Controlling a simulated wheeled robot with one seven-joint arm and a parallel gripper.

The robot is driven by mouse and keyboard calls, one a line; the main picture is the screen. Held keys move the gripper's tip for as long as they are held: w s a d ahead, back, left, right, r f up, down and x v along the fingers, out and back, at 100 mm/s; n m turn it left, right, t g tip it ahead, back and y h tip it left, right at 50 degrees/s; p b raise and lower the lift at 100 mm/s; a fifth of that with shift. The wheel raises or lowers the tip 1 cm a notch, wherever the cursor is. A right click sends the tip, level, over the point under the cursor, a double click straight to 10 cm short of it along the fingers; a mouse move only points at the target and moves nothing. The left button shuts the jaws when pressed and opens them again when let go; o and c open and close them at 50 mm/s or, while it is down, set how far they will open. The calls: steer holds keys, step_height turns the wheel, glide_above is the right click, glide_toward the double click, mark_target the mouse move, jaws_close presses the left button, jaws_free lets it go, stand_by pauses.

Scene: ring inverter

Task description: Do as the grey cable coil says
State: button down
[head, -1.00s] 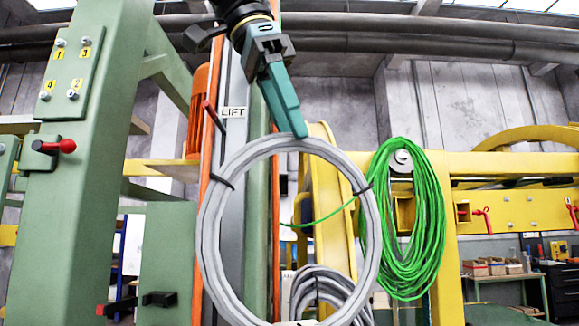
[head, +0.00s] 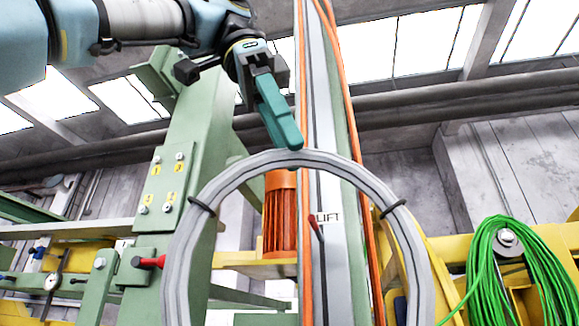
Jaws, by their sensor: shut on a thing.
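A grey cable coil (head: 422,258) with dark ties hangs upright as a large ring from my gripper (head: 298,148). The teal fingers are shut on the top of the ring. The lower part of the ring is cut off by the frame's bottom edge. I can read no writing on the coil.
A green column with a numbered plate (head: 162,182) and a red-knobbed lever (head: 148,262) stands left. An orange motor (head: 280,215) shows through the ring. A green cable coil (head: 510,270) hangs on a yellow frame at right. Orange cables run up the rail.

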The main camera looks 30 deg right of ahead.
steer(key=shift+w+d+f, duration=0.2)
steer(key=shift+w+d, duration=1.35)
steer(key=shift+w, duration=0.35)
steer(key=shift+w+d+f, duration=0.25)
steer(key=shift+w+d, duration=1.3)
steer(key=shift+w, duration=0.35)
steer(key=shift+w+d+f, duration=0.2)
steer(key=shift+w+d, duration=1.35)
steer(key=shift+w, duration=0.35)
steer(key=shift+c, duration=2)
jaws_free()
steer(key=shift+f, duration=0.1)
steer(key=shift+s, duration=0.1)
